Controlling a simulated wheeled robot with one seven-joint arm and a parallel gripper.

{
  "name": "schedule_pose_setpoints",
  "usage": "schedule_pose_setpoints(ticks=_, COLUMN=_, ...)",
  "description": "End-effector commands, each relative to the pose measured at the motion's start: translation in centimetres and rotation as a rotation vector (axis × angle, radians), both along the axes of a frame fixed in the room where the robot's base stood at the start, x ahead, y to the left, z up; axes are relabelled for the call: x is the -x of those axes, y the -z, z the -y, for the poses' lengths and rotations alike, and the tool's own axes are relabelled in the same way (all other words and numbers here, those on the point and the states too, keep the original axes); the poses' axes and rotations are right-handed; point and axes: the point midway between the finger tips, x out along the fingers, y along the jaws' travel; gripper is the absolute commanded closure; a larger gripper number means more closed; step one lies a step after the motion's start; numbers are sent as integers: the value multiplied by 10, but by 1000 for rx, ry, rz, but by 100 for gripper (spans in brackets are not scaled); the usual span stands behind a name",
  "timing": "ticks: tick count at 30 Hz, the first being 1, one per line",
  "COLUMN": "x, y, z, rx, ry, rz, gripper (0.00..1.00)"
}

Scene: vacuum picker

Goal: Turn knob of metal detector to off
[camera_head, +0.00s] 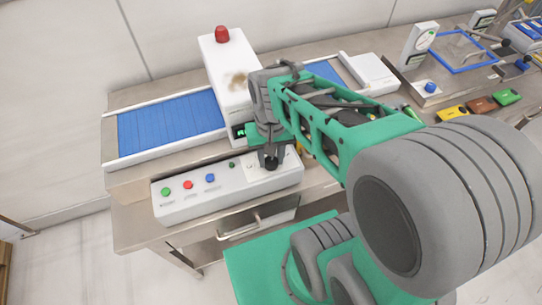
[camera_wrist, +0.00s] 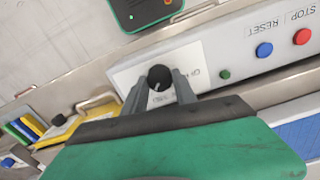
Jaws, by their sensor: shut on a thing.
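The metal detector is a white upright housing (camera_head: 228,75) with a red light on top, standing over a blue conveyor belt. Its white control box (camera_head: 228,185) is at the front edge of the table. The black round knob (camera_wrist: 160,78) is on a pale plate at one end of the box, with a light pointer mark on it. My gripper (camera_wrist: 159,92) is around the knob, with one grey finger on each side, shut on it. In the head view my gripper (camera_head: 270,160) hides most of the knob. The print beside the knob is too small to read.
Green (camera_head: 165,192), red (camera_head: 188,185) and blue (camera_head: 210,178) buttons sit on the same box, left of the knob. A weighing scale (camera_head: 418,45) and coloured blocks (camera_head: 480,104) are at the right. A drawer handle (camera_head: 252,228) is below the box.

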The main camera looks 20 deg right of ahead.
Motion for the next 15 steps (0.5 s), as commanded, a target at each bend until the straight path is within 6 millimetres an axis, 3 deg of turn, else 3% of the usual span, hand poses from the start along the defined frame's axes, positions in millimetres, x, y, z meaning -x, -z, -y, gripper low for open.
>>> schedule_pose_setpoints(ticks=15, x=0, y=0, z=-1, rx=0, ry=-489, rz=1, gripper=100)
